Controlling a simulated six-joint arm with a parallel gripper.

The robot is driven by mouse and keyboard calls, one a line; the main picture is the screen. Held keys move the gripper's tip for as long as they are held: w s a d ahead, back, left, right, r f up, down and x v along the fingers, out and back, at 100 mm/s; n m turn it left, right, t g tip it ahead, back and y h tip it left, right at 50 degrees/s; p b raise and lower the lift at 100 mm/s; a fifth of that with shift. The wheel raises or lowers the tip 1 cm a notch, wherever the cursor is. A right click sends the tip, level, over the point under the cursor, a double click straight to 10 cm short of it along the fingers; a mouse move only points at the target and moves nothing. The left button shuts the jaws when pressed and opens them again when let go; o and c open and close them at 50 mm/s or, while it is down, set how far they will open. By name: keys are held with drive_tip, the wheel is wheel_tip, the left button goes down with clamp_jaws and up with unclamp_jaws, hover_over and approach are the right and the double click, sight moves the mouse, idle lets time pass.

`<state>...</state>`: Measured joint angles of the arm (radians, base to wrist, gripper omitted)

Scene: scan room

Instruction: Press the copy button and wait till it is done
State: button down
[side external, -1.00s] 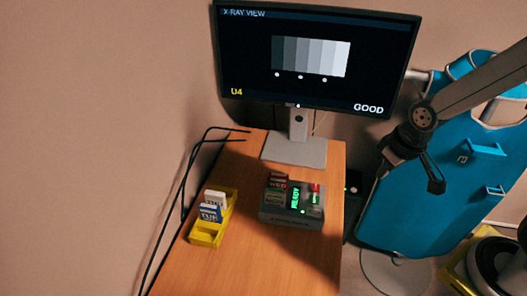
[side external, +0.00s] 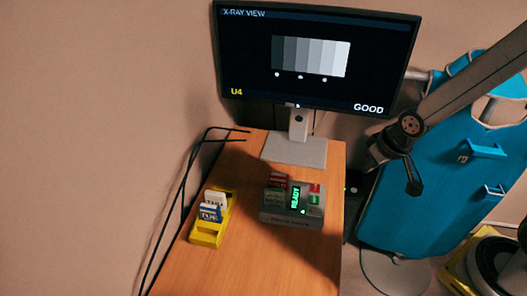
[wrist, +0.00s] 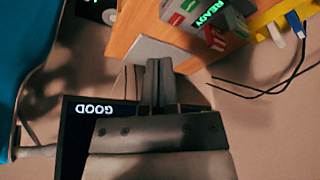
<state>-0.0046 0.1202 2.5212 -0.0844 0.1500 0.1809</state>
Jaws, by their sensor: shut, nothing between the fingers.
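A grey copier box (side external: 291,216) stands on the wooden table, with a lit green READY display (side external: 295,199). Two cards stand in its left part, one with a red label (side external: 278,180). On its right part are a red patch (side external: 315,188) and a green one (side external: 314,199); I cannot tell which is the copy button. In the wrist view the box (wrist: 208,20) is at the top. My gripper (side external: 414,188) is shut and empty, in the air to the right of the box and apart from it. Its fingers (wrist: 159,62) show closed together in the wrist view.
A monitor (side external: 318,98) reading X-RAY VIEW, U4 and GOOD stands behind the box. A yellow tray (side external: 206,240) with blue and white cards is at left, near black cables (side external: 187,165). A blue panel (side external: 440,215) stands right. The table front is clear.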

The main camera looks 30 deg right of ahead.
drive_tip(key=w+a+f+m+t, duration=0.1)
drive_tip(key=w+f+m+t, duration=0.15)
drive_tip(key=w, duration=0.25)
drive_tip(key=m+t+y, duration=0.1)
drive_tip(key=t+y, duration=0.1)
drive_tip(key=y, duration=0.1)
hover_over(317, 201)
drive_tip(key=shift+a+f, duration=0.15)
drive_tip(key=shift+f, duration=1.85)
drive_tip(key=shift+f, duration=0.2)
drive_tip(key=shift+f, duration=4.2)
drive_tip(key=shift+f, duration=0.2)
drive_tip(key=shift+f, duration=0.25)
